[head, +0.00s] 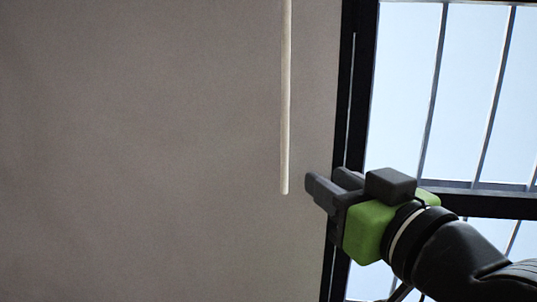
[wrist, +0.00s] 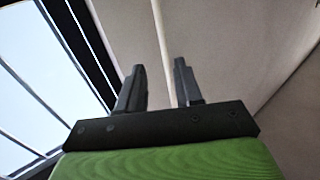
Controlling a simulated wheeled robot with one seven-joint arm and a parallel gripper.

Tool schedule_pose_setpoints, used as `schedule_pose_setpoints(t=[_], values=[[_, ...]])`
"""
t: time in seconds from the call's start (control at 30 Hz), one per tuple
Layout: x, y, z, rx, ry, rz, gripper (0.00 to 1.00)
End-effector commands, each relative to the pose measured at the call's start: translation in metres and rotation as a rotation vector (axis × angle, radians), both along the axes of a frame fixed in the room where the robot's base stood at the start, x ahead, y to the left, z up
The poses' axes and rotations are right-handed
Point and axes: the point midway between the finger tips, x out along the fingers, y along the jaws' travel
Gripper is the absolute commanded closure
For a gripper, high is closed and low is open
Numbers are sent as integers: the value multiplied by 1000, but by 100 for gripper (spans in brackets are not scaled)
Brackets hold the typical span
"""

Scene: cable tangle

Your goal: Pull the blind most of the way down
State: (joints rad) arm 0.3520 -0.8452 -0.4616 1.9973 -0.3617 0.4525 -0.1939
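A thin pale cord or rod (head: 286,100) hangs straight down from the top edge of the head view and ends in free air in front of the grey wall. My gripper (head: 325,180) is to the right of its lower end, with a small gap between them in the picture. In the wrist view, my gripper (wrist: 157,66) is open with nothing held. The cord (wrist: 163,35) runs down from the top edge there, passing between the two fingers toward the right one; its depth is hard to tell. No blind panel can be made out in either view.
A dark-framed window (head: 415,90) with thin bars fills the right of the head view, behind my arm. It shows at the left of the wrist view (wrist: 30,80). The plain grey wall (head: 140,150) to the left is clear.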

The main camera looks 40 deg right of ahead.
Motion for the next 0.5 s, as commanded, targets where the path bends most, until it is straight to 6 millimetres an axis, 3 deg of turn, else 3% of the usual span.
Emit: schedule_pose_setpoints(t=[0.3,0.5], values=[[79,-25,2,3,9,4,65],[114,-37,2,2,6,3,65]])
